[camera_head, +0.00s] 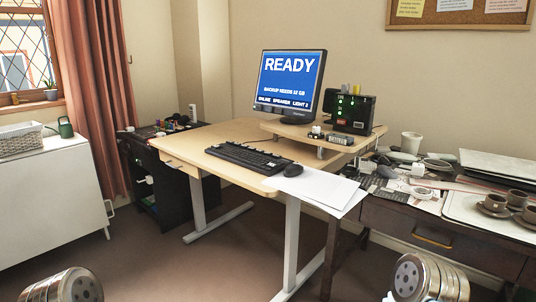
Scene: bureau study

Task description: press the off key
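No key with a readable "off" label can be made out at this distance. A black keyboard (248,158) lies on the light wooden desk (190,150). A monitor (291,84) shows READY and smaller lines about a backup on a blue screen. A black box (352,112) with green lights and small buttons stands on the raised shelf (289,130) to the right of the monitor. A small dark labelled block (340,138) sits in front of it; its lettering is too small to read surely. Neither gripper shows; only rounded metal parts of my arms appear at the bottom edge.
A mouse (293,170) and white papers (318,188) lie at the desk's right front corner. A cluttered dark table (400,222) with a tray (468,212) and cups stands right. A white cabinet (50,195) stands left. The floor (165,262) before the desk is clear.

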